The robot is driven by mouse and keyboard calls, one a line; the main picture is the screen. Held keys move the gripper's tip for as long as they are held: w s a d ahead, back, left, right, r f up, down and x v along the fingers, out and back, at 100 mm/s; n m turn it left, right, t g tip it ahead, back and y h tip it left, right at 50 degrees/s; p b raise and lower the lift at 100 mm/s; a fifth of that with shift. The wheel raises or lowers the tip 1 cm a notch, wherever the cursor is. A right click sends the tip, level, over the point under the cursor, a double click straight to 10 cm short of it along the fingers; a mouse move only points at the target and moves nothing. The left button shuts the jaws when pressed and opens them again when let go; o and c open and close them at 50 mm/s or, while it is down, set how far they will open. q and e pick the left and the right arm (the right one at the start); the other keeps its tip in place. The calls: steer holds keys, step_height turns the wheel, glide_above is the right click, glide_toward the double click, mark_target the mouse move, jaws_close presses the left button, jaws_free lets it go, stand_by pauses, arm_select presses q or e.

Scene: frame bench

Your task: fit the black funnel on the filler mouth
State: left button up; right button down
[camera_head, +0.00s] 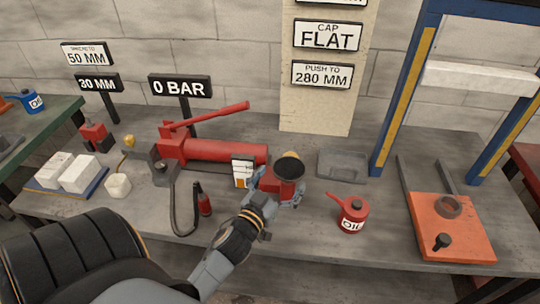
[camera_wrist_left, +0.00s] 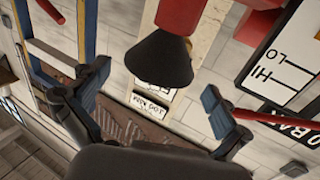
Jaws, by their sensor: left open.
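The black funnel (camera_head: 289,168) shows in the head view with its wide mouth up, over a red part (camera_head: 281,187) at the middle of the bench. In the left wrist view the funnel (camera_wrist_left: 158,58) has its narrow end toward a red part (camera_wrist_left: 180,17). The filler mouth cannot be made out; I cannot tell whether the spout is seated in it. My left gripper (camera_head: 277,190) is open, its fingers apart on either side of the red part and funnel. Its fingers also show in the wrist view (camera_wrist_left: 155,90), clear of the funnel. My right gripper is out of view.
A red pump (camera_head: 220,151) with a long handle lies left of the funnel, beside a white level gauge (camera_head: 242,170). A red oil can (camera_head: 352,214) and a grey tray (camera_head: 343,166) stand right. A blue press frame (camera_head: 408,85) rises farther right. The front bench between has free room.

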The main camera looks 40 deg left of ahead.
arm_select(q)
steer(key=s+d, duration=0.1)
steer(key=s, duration=0.7)
steer(key=shift+w, duration=0.1)
